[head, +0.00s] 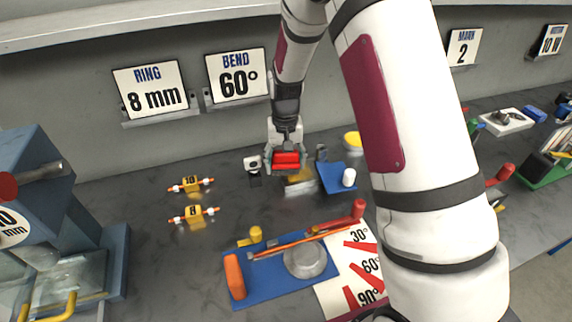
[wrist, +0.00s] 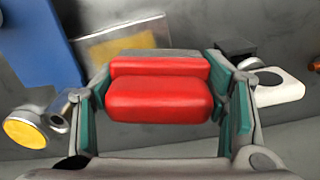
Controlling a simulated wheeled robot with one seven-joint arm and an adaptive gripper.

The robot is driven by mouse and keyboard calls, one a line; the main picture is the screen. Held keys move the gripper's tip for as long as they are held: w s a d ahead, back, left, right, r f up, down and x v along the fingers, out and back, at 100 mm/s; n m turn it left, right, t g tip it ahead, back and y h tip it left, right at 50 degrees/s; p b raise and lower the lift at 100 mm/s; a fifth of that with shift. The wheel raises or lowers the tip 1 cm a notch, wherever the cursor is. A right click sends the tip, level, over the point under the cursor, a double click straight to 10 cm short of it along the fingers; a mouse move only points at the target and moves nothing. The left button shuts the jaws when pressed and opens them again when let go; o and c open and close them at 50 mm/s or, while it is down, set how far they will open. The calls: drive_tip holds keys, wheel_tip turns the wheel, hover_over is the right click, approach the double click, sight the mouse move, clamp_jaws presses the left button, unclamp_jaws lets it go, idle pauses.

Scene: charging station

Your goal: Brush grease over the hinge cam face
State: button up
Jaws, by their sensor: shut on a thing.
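My gripper (head: 286,163) is shut on a red block-shaped handle (wrist: 158,90), with a finger pad on each side of it. The red handle also shows in the head view (head: 286,160). Any bristles under it are hidden, so I cannot tell if they touch anything. A grey-edged plate with a yellow patch (wrist: 122,44) lies beside the handle in the wrist view, and just below the gripper in the head view (head: 301,186). I cannot make out a cam face.
A yellow-topped round tin (head: 353,140) stands behind the blue base. A small white holed piece (head: 252,163) is left of my gripper. In front lies a blue bending jig (head: 270,286) beside an angle chart (head: 345,290). Two yellow-and-orange pieces (head: 191,184) (head: 194,214) lie left.

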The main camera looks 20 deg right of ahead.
drive_tip(key=shift+r+p, duration=0.75)
drive_tip(key=shift+r, duration=1.4)
drive_tip(key=shift+r, duration=0.1)
drive_tip(key=shift+r+p, duration=0.6)
drive_tip(key=shift+r, duration=0.85)
drive_tip(key=shift+f, duration=0.1)
drive_tip(key=shift+s+f+b, duration=0.15)
drive_tip(key=shift+f+b, duration=0.5)
drive_tip(key=shift+f, duration=1.15)
drive_tip(key=shift+s+f+b, duration=0.15)
drive_tip(key=shift+f+b, duration=0.45)
drive_tip(key=shift+f, duration=1.15)
drive_tip(key=shift+f+b, duration=0.45)
drive_tip(key=shift+f, duration=0.6)
drive_tip(key=shift+d, duration=0.1)
